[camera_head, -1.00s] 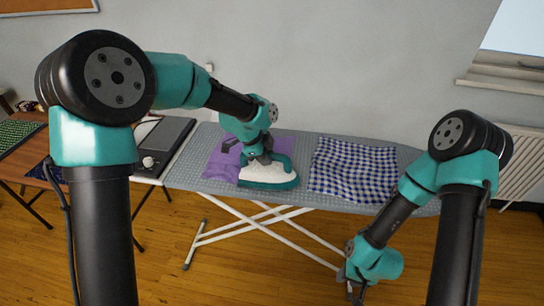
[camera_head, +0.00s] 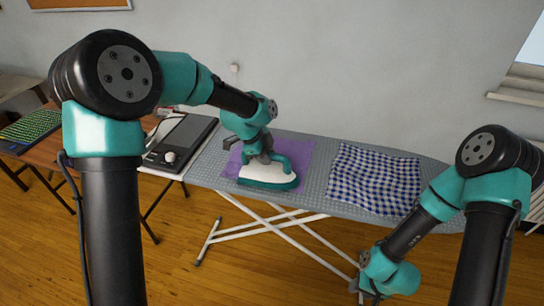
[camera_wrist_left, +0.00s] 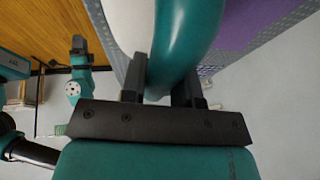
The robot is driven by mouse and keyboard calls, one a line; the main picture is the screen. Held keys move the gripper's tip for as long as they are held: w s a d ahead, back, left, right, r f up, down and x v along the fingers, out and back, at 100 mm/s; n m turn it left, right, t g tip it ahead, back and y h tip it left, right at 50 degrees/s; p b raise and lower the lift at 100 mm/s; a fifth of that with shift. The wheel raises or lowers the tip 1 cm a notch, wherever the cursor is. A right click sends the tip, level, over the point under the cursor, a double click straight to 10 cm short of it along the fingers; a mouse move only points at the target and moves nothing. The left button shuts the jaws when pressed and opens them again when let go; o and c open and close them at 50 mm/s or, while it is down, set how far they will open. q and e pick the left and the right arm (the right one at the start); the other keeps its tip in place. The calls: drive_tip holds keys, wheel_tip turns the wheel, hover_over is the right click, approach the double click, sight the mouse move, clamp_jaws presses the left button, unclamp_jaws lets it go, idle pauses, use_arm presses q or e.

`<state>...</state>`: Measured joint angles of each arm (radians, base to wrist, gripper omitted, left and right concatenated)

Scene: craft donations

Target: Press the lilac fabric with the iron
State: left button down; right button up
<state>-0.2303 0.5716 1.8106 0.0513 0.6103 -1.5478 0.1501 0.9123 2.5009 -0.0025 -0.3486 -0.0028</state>
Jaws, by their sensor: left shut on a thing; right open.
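The lilac fabric (camera_head: 300,155) lies on the left part of the grey ironing board; its left and front parts are hidden by the iron and my arm. The white and teal iron (camera_head: 265,178) stands soleplate down at the front of the fabric. My left gripper (camera_head: 258,158) is shut on the iron's teal handle. In the left wrist view, the fingers (camera_wrist_left: 165,88) close around the handle (camera_wrist_left: 185,40), and purple cloth shows beyond. My right gripper (camera_head: 368,292) hangs low in front of the board, open, its fingers partly cut off by the lower edge.
A blue and white checked cloth (camera_head: 375,178) lies on the ironing board (camera_head: 430,185) to the right of the lilac fabric.

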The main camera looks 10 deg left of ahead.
use_arm(q)
drive_tip(key=shift+w+a, duration=0.2)
drive_tip(key=shift+a, duration=1.25)
drive_tip(key=shift+a, duration=0.1)
drive_tip(key=w+a, duration=0.1)
drive_tip(key=a, duration=1.3)
drive_tip(key=shift+w, duration=0.15)
idle(0.3)
drive_tip(key=shift+f, duration=0.1)
drive_tip(key=shift+d, duration=0.1)
idle(0.3)
wheel_tip(320, 180, up, 12)
drive_tip(key=shift+r, duration=0.2)
idle(0.5)
idle(1.0)
